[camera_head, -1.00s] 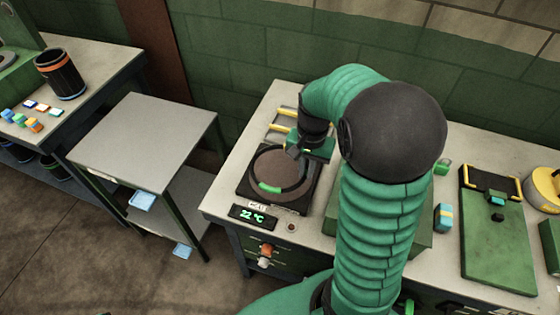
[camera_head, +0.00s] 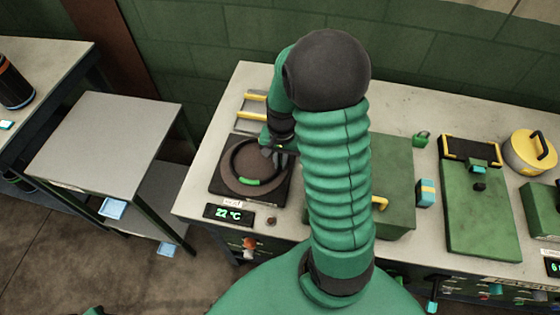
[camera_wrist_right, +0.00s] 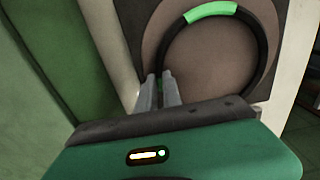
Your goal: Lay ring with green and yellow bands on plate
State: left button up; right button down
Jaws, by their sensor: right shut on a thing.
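A dark ring (camera_wrist_right: 270,45) with a green band (camera_wrist_right: 210,12) lies flat over the round brown plate (camera_wrist_right: 205,60) in the right wrist view. In the head view the ring (camera_head: 232,166) also shows over the plate (camera_head: 242,168), its green band toward me. Whether it touches the plate or hovers just above, I cannot tell. No yellow band shows; part of the ring is hidden by my gripper. My right gripper (camera_wrist_right: 160,78) is shut on the ring's edge; in the head view the gripper (camera_head: 270,152) is at the ring's far right side. My left gripper is out of view.
The plate sits on a black heater whose display (camera_head: 230,214) reads 22 °C. Yellow-handled bars (camera_head: 252,114) lie behind it. A bare grey side table (camera_head: 105,145) is at left.

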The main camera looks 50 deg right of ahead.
jog(key=shift+s+f, duration=0.1)
jog(key=c, duration=1.9)
grip_release()
jog(key=shift+a, duration=0.15)
jog(key=o, duration=0.4)
jog(key=shift+a, duration=0.55)
